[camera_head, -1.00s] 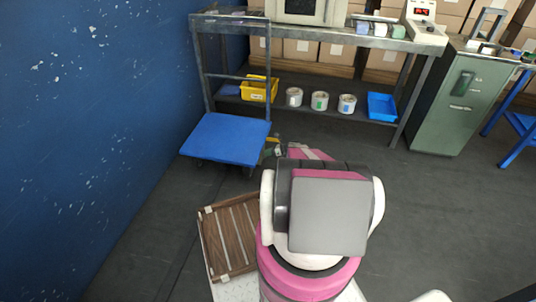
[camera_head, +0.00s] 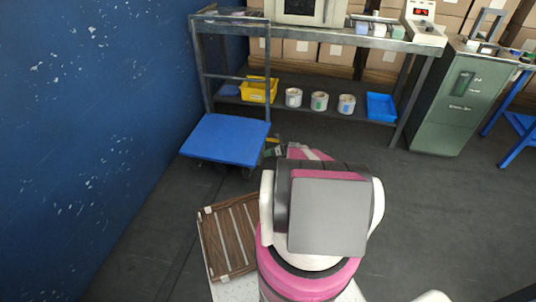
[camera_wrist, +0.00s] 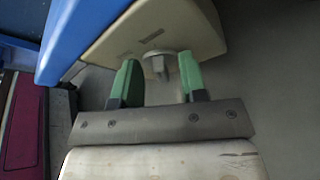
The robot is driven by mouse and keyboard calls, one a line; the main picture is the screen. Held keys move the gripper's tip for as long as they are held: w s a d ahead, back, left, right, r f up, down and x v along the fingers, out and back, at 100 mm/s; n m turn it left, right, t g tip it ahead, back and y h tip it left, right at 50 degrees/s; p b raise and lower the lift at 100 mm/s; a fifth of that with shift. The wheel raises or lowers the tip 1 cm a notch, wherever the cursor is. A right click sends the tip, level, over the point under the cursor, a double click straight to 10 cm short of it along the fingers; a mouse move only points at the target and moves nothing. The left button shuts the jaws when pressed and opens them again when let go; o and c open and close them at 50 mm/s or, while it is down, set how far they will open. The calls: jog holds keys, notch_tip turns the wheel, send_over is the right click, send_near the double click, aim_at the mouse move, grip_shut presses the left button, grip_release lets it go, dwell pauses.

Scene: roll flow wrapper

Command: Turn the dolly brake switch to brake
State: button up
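The blue dolly (camera_head: 226,139) stands by the blue wall in the head view, with its upright handle frame at the back. In the wrist view its blue edge (camera_wrist: 75,35) runs down the upper left. Beside that edge is a beige box (camera_wrist: 150,32) bearing a small grey brake switch knob (camera_wrist: 159,66). My gripper (camera_wrist: 160,82) has green-tipped fingers. It is open, with a finger to each side of the knob and visible gaps between. Whether the tips reach fully around the knob is hard to tell. In the head view my arm mostly hides the gripper.
A wooden slatted pallet (camera_head: 229,237) lies on the floor left of my arm. A metal workbench (camera_head: 339,40) stands behind the dolly, with a yellow bin (camera_head: 259,90), several cans and a blue tray (camera_head: 381,107) on its lower shelf.

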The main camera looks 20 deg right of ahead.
jog(key=shift+d, duration=0.1)
jog(key=v, duration=1)
jog(key=shift+s+d, duration=0.15)
jog(key=shift+d, duration=0.05)
jog(key=shift+r, duration=0.15)
